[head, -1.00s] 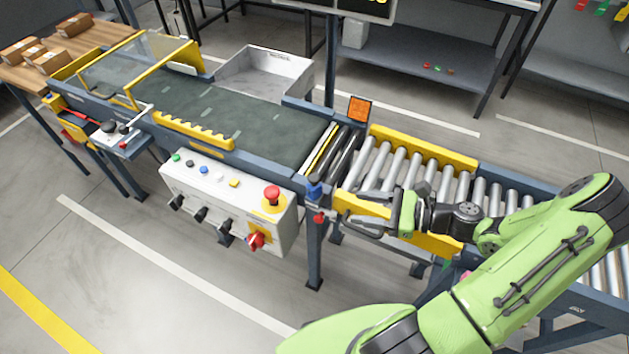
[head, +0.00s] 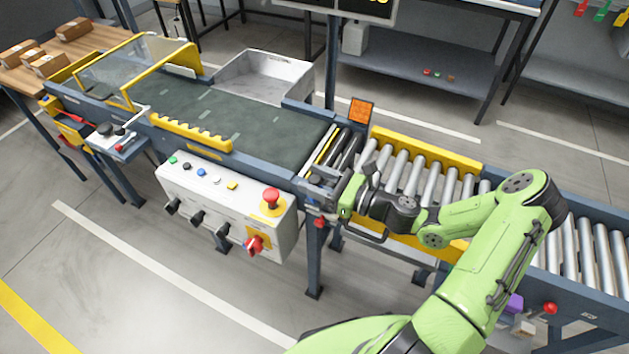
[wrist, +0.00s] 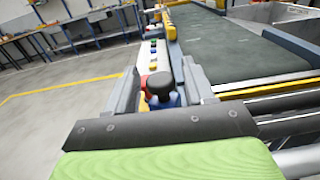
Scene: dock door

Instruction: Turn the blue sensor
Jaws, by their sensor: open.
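The blue sensor (wrist: 166,101) has a dark round cap and a blue body, and it stands on the conveyor's side rail. In the wrist view it sits between the two grey fingers of my gripper (wrist: 160,84), one on each side. The fingers are open, and I cannot tell whether either touches the sensor. In the head view my gripper (head: 327,187) is at the rail where the belt meets the rollers, and its dark fingers mostly hide the sensor there.
A control box (head: 225,205) with buttons, a red emergency stop (head: 271,197) and a red rotary switch (head: 254,244) hangs left of my gripper. The green belt (head: 230,120) lies behind, and the roller section (head: 400,170) with yellow guards extends right. A grey bin (head: 265,75) stands behind the belt.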

